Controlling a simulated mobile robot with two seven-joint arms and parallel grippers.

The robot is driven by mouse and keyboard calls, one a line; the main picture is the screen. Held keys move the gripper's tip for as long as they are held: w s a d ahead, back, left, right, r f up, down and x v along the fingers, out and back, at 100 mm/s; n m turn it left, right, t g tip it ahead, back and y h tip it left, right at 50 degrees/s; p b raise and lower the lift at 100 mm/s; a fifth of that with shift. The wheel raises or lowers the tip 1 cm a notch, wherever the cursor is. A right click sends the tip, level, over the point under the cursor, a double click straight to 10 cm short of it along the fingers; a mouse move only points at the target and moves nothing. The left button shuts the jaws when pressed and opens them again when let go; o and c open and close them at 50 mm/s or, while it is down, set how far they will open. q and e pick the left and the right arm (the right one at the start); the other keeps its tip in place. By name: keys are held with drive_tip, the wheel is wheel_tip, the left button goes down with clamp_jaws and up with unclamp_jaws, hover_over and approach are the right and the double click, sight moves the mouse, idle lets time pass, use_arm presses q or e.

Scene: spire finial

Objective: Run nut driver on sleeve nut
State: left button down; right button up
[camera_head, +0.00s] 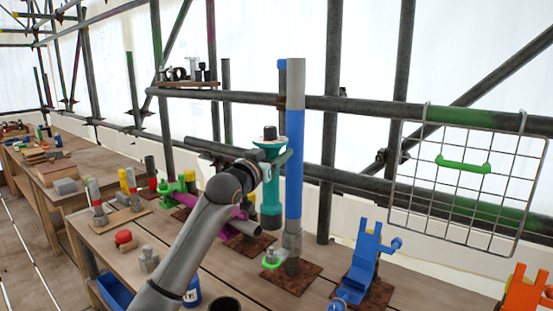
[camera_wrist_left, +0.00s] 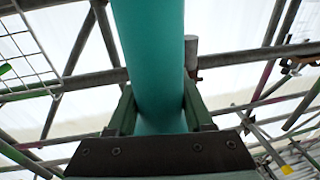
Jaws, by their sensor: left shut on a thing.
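My left gripper (camera_head: 272,168) is shut around a teal cylindrical thing (camera_head: 271,205), which appears to be the nut driver. It has a flared rim and a dark cap at its top and is roughly upright. In the left wrist view, both jaws (camera_wrist_left: 158,112) press on the sides of the smooth teal cylinder (camera_wrist_left: 150,50). Just right of it in the head view stands a tall post (camera_head: 295,165), grey on top and blue in the middle. A grey collar (camera_head: 292,241), possibly the sleeve nut, is at the post's lower end. My right gripper is not in view.
A blue fixture (camera_head: 362,258) stands on the bench to the right, with an orange one (camera_head: 523,290) beyond it. A red-topped part (camera_head: 123,238) and a grey fitting (camera_head: 149,260) sit left of my arm.

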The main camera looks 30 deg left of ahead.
use_arm(q)
drive_tip(key=shift+f+b, duration=1.15)
drive_tip(key=shift+f, duration=1.25)
drive_tip(key=shift+f+b, duration=0.35)
drive_tip(key=shift+f, duration=0.5)
drive_tip(key=shift+f+b, duration=0.5)
drive_tip(key=shift+f, duration=0.7)
drive_tip(key=shift+f+b, duration=0.3)
drive_tip(key=shift+f, duration=0.75)
